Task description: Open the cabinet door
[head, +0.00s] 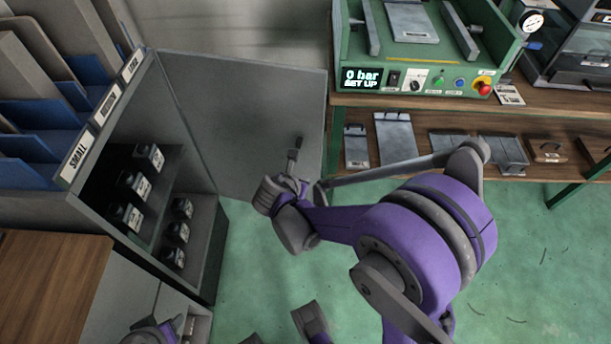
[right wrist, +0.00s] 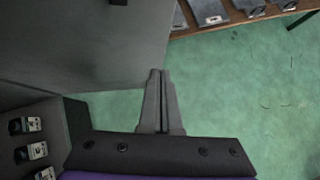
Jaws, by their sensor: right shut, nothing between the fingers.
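The grey cabinet (head: 212,250) stands at the left with its door (head: 240,110) swung wide open, so the shelves inside show. The door's inner face also fills the upper left of the right wrist view (right wrist: 90,45). A dark handle (head: 295,152) sits near the door's free edge. My right gripper (head: 298,186) is shut and empty, just below the handle and near the door's free edge; its closed fingers show in the right wrist view (right wrist: 157,72). I cannot tell whether it touches the door. Part of my left arm shows at the bottom edge; its fingers are unclear.
Several small dark boxes (head: 133,185) stand on the cabinet shelves. A wooden bench (head: 560,118) with a green press machine (head: 430,80) is at the upper right. A wooden top (head: 50,280) is at the lower left. Green floor (head: 540,270) is clear at the right.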

